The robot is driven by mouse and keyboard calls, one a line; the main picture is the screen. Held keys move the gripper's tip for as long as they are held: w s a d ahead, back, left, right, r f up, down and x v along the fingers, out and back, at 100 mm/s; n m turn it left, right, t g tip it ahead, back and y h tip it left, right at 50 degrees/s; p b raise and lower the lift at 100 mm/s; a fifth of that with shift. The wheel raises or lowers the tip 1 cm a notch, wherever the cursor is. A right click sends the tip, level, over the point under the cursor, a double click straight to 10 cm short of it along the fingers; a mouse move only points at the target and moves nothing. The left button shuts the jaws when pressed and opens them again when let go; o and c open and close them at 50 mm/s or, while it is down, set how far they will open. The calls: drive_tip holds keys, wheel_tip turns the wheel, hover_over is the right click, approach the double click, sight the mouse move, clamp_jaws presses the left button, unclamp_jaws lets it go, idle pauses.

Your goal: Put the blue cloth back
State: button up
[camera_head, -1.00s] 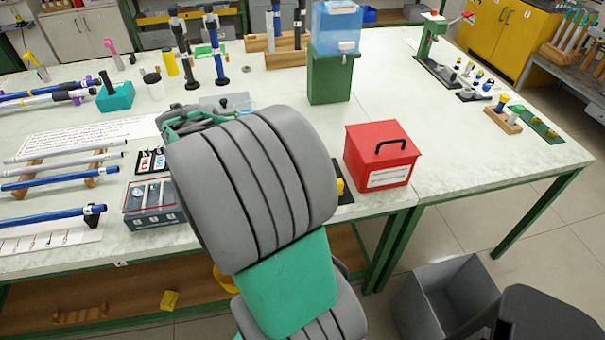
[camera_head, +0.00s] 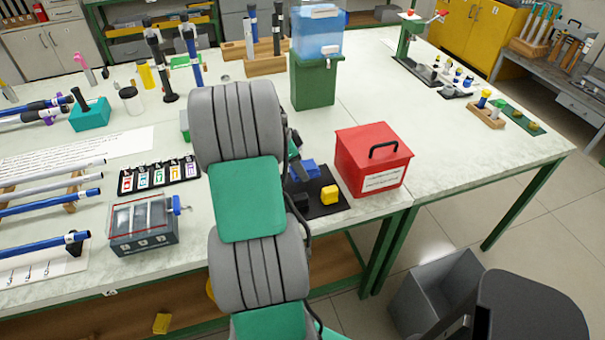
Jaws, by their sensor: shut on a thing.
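The blue cloth (camera_head: 304,169) shows as a small crumpled blue patch just right of my arm, over the back left part of a black mat (camera_head: 326,209). My gripper (camera_head: 292,168) is mostly hidden behind my own arm links; only a dark and green bit of the wrist shows beside the cloth. It is shut on the cloth, though the fingertips are not clear. I cannot tell whether the cloth touches the mat.
A red box (camera_head: 372,160) stands close on the right, a green stand with a blue tank (camera_head: 318,35) behind. A grey case (camera_head: 143,225) is left. The right table's front is clear.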

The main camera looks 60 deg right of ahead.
sight(303, 184)
drive_tip(key=x, duration=0.3)
drive_tip(key=p+x, duration=0.1)
drive_tip(key=shift+w+d+f, duration=0.2)
drive_tip(key=shift+w+f, duration=0.05)
drive_tip(key=shift+f, duration=0.5)
drive_tip(key=o, duration=1.2)
drive_tip(key=shift+r, duration=0.1)
